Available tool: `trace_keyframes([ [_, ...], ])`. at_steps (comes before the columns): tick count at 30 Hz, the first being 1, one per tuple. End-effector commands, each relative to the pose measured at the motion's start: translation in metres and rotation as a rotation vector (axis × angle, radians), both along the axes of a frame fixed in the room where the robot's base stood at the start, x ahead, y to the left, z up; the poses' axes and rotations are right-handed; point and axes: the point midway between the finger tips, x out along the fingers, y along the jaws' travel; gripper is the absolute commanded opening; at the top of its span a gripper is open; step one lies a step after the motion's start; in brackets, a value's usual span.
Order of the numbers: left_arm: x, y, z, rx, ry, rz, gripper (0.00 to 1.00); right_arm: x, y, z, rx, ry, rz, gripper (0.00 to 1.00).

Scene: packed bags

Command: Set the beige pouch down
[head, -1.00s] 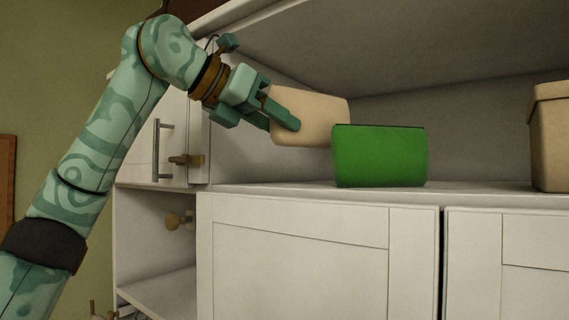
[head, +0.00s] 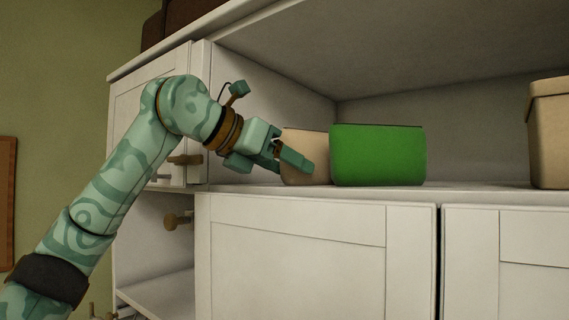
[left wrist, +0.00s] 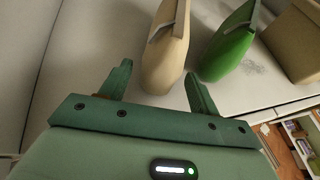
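The beige pouch (head: 305,140) stands upright on the cabinet shelf, just left of the green pouch (head: 378,155), its base about level with the green one's. In the left wrist view the beige pouch (left wrist: 166,50) and green pouch (left wrist: 229,48) stand apart with a narrow gap. My left gripper (head: 287,158) is at the near side of the beige pouch, covering its lower left part in the head view. In the left wrist view the left gripper's fingers (left wrist: 158,72) are spread at either side of the pouch's near end, with a clear gap at the left finger. My right gripper is not in view.
A tan box-like bag (head: 550,135) stands farther right on the shelf (head: 470,192). The shelf between it and the green pouch is clear. The cabinet's side wall and open door (head: 150,120) are close to my left arm. The compartment's ceiling (head: 400,45) slopes overhead.

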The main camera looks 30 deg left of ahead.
Motion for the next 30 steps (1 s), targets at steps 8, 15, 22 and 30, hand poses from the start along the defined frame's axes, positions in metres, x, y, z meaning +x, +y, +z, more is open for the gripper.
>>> trace_keyframes([
  [8,0.0,0.0,0.002,0.0,0.0,0.0,0.61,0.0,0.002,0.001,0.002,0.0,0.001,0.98],
  [15,-0.031,0.013,0.016,-0.001,-0.005,0.002,0.61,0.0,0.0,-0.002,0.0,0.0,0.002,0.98],
  [22,-0.077,0.032,0.038,-0.001,-0.005,0.002,0.61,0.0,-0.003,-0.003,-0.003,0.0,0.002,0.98],
  [30,-0.102,0.042,0.048,0.0,-0.001,0.001,0.61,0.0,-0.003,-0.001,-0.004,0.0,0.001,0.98],
])
